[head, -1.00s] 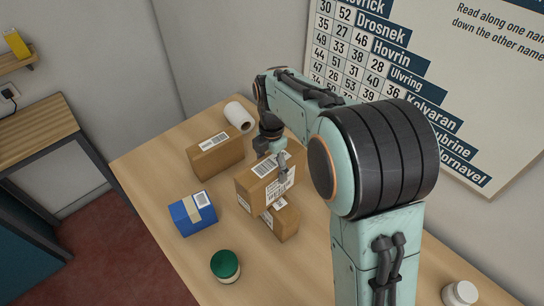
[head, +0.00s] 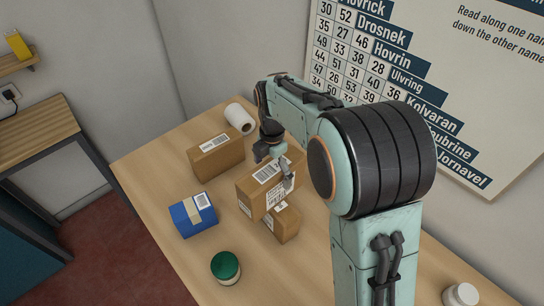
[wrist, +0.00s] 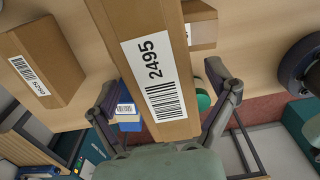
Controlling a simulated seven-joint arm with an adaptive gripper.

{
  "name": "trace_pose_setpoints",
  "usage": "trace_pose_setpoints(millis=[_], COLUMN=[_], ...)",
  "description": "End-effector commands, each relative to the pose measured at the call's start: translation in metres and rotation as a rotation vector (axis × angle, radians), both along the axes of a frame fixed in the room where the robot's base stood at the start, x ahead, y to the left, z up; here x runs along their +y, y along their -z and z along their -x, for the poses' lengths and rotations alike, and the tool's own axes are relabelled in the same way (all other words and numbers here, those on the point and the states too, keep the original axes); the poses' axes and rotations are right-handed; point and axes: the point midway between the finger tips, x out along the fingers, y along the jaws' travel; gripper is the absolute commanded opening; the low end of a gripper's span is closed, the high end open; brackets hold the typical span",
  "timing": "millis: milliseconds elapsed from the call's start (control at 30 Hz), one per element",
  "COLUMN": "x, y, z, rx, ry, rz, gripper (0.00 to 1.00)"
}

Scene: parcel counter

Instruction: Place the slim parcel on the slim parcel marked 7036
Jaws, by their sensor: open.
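A brown parcel marked 2495 (wrist: 146,65) stands between the spread fingers of my gripper (wrist: 168,98) in the wrist view. My gripper is open, with one finger on each side of it. In the head view this parcel (head: 249,196) is upright in the middle of the counter, with my gripper (head: 282,172) over its top right. A smaller brown parcel (head: 287,226) is right in front of it, its top partly covered; I cannot tell whether they touch. No label reading 7036 is legible in either view.
Another brown labelled parcel (head: 217,160) stands at the back left of the counter (head: 150,160), with a white roll (head: 238,117) behind it. A blue parcel (head: 190,216) and a green-lidded jar (head: 226,267) are at the front left. A white jar (head: 461,295) is far right.

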Motion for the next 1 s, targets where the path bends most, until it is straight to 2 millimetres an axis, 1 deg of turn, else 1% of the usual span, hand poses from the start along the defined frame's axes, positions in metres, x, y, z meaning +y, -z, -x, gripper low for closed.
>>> trace_pose_setpoints(millis=[167,300,400,500,633,767,833,867,933,967,1000], x=[0.000,0.000,0.000,0.000,0.000,0.000,-0.003,-0.006,-0.017,-0.023,-0.033], y=[-0.035,-0.068,-0.089,-0.104,-0.114,-0.117,-0.118,-0.119,-0.122,-0.123,-0.125], z=[-0.001,-0.001,-0.001,0.000,0.000,0.001,0.003,0.006,0.020,0.029,0.043], rx=[-0.007,-0.005,-0.005,-0.002,-0.001,0.001,0.001,0.001,0.002,0.005,0.007], ry=[0.001,0.000,-0.001,0.001,0.000,0.000,0.029,0.060,0.195,0.280,0.416], rz=[-0.001,-0.001,-0.001,-0.001,0.000,0.001,-0.001,-0.002,-0.007,-0.010,-0.015], gripper=[0.86,0.86,0.86,0.86,0.86,0.86,0.86,0.86,0.86,0.86,0.86])
